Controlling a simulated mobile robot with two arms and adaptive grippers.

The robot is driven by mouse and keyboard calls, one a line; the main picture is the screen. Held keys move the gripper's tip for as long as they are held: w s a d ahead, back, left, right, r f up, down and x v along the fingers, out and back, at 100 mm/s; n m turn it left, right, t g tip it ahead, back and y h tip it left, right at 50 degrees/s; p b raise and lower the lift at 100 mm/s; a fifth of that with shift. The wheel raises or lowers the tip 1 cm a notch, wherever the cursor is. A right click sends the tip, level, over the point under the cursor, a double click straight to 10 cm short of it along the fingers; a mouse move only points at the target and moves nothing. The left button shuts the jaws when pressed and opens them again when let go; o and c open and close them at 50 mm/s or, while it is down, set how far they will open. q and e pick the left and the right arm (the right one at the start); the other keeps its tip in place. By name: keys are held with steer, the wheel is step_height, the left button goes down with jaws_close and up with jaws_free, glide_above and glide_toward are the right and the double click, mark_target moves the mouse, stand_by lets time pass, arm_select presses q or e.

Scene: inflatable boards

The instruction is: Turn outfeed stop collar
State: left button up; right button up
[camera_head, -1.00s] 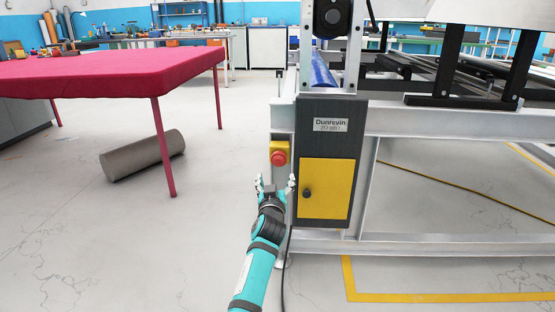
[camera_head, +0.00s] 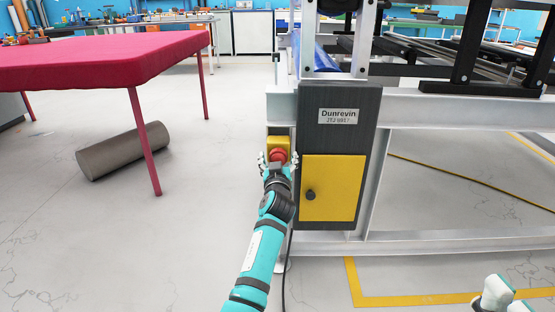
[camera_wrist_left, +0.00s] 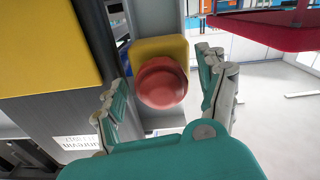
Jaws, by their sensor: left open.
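The red stop collar (camera_head: 279,156) is a round knob on a yellow box (camera_head: 277,141) on the machine's left post. In the left wrist view the red collar (camera_wrist_left: 162,83) lies between the open fingers of my left gripper (camera_wrist_left: 165,95), in front of its yellow box (camera_wrist_left: 150,50). Gaps show on both sides of the collar, so neither finger visibly touches it. In the head view my left gripper (camera_head: 278,163) is at the collar and partly covers its lower edge. My right gripper (camera_head: 502,294) shows only partly at the bottom right, away from the collar.
A dark cabinet with a yellow door (camera_head: 332,188) and black knob stands just right of the collar. A pink-covered table (camera_head: 100,62) is at the left, with a grey roll (camera_head: 120,152) on the floor beneath. A black cable hangs below the collar.

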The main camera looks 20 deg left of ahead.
arm_select(q)
steer(key=c, duration=1.2)
steer(key=shift+m, duration=0.3)
steer(key=shift+a+r+m+p, duration=0.1)
steer(key=shift+m+p, duration=0.7)
steer(key=shift+m, duration=1.9)
steer(key=o, duration=1.2)
